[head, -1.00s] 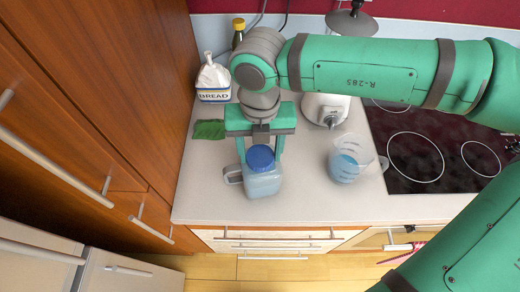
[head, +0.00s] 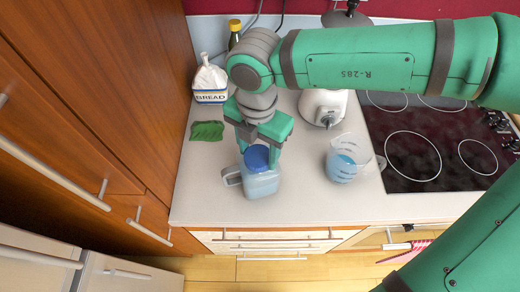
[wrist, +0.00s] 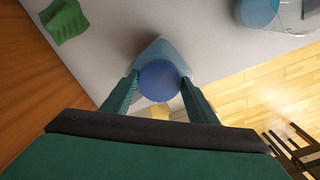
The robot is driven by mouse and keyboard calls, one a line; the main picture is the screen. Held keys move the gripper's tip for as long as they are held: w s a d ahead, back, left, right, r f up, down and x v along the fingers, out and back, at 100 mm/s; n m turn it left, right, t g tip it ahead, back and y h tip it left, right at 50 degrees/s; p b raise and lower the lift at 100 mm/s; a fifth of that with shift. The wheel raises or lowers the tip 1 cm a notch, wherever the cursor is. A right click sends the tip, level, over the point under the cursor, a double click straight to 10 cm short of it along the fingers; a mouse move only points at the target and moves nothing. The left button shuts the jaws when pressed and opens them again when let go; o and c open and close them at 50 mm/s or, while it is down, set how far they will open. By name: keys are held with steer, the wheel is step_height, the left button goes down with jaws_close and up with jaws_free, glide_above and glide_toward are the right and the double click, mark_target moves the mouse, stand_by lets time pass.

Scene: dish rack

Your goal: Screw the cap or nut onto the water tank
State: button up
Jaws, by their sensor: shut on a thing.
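The water tank (head: 262,184) is a translucent blue container with a grey handle on its left, upright near the front edge of the counter. Its round blue cap (head: 257,157) sits on top of the tank; the wrist view shows the cap (wrist: 159,80) from above. My gripper (head: 258,150) is over the tank, pointing down. In the wrist view my gripper (wrist: 160,82) has one finger on each side of the cap, shut on it. The threads under the cap are hidden.
A clear jug with blue liquid (head: 343,162) stands right of the tank. Behind are a bread bag (head: 209,82), a green cloth (head: 207,131), a dark bottle (head: 235,36) and a white appliance (head: 322,106). A black hob (head: 420,150) is at right. The counter front is clear.

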steer(key=shift+a+m, duration=0.15)
steer(key=shift+m, duration=0.65)
steer(key=shift+s, duration=0.1)
steer(key=shift+m, duration=0.4)
steer(key=shift+o, duration=0.2)
steer(key=m, duration=0.3)
steer(key=shift+d, duration=0.2)
steer(key=shift+a+m, duration=0.1)
steer(key=shift+m, duration=0.4)
steer(key=c, duration=0.5)
steer(key=o, duration=1.7)
steer(key=shift+f, duration=0.1)
steer(key=shift+s, duration=0.1)
